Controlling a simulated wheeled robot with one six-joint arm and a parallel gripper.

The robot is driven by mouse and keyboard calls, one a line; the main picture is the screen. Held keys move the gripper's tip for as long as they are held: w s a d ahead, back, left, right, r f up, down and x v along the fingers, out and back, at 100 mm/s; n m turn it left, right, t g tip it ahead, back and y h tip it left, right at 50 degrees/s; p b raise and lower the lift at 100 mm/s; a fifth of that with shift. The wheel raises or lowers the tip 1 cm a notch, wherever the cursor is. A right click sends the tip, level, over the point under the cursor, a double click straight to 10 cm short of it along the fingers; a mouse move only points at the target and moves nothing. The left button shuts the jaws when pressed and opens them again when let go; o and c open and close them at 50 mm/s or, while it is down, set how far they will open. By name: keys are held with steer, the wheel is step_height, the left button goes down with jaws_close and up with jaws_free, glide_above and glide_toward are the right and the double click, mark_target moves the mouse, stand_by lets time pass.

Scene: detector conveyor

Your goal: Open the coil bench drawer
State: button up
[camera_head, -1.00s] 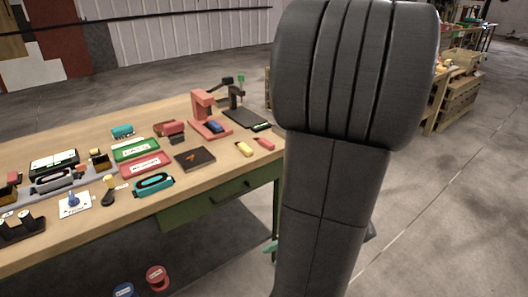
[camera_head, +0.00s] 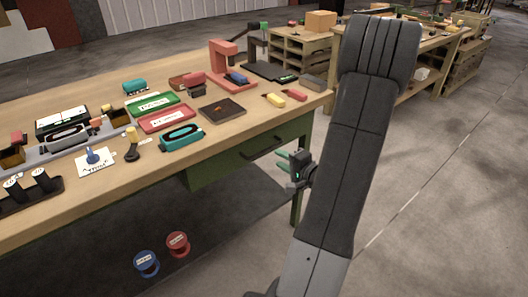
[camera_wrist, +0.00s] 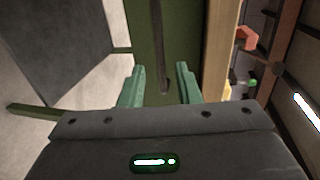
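The coil bench drawer is a green front (camera_head: 232,160) under the wooden bench top, with a dark bar handle (camera_head: 262,147). It looks shut. My gripper (camera_head: 284,163) is beside the bench, a little right of and below the handle, its teal fingers pointing at the drawer. In the wrist view the green drawer front (camera_wrist: 150,30) lies ahead. The dark handle (camera_wrist: 165,80) shows between the two fingers of my gripper (camera_wrist: 160,85), which stand apart. Contact with the handle cannot be made out.
The wooden bench top (camera_head: 225,140) holds a red press (camera_head: 222,62), a teal device (camera_head: 181,137) and a dark box (camera_head: 221,110). A blue spool (camera_head: 146,263) and a red spool (camera_head: 177,244) are on the lower shelf. Bare floor (camera_head: 430,200) lies to the right.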

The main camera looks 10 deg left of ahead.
mark_target(265, 151)
steer(key=x, duration=0.9)
jaws_close()
